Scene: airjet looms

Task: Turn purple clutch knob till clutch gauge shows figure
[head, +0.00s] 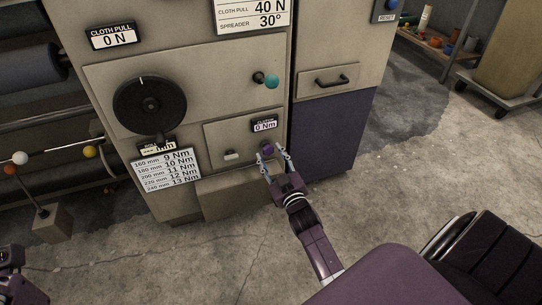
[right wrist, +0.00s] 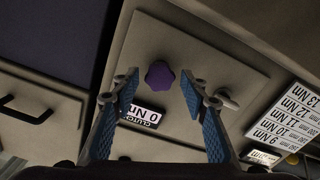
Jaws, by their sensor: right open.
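The purple clutch knob (head: 267,148) sits on a small panel low on the beige loom cabinet. In the right wrist view the knob (right wrist: 159,75) is between and just beyond the open fingers, with gaps on both sides. The clutch gauge (head: 264,125) above the knob reads 0 Nm; it also shows upside down in the right wrist view (right wrist: 144,116). My right gripper (head: 273,158) is open at the knob and holds nothing. My left gripper (head: 10,262) shows only in part at the lower left edge; its fingers are not clear.
A white lever (head: 232,155) is left of the knob. A chart of mm and Nm values (head: 166,169) hangs left of the panel. A black dial (head: 149,106) and a teal knob (head: 271,81) are above. Concrete floor lies clear in front.

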